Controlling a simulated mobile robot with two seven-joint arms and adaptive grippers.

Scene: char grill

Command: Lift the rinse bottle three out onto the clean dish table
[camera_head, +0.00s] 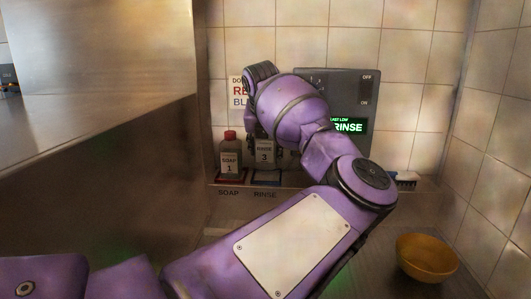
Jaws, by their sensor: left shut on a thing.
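The rinse bottle three (264,155) is a grey bottle with a label reading "RINSE 3". It is upright at the back shelf, right of the soap bottle. My left arm reaches across the middle of the view, and its gripper (263,131) is at the top of this bottle, shut on it. The arm's wrist hides much of the fingers and the bottle's top. I cannot tell whether the bottle's base touches the shelf. I cannot tell for sure which surface is the clean dish table. My right gripper is not in view.
The soap bottle (230,158), with a red cap, stands close on the left on the labelled shelf (213,192). A grey control box (353,88) hangs behind my arm. A yellow bowl (427,259) sits at the lower right. A large metal hood (95,75) fills the upper left.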

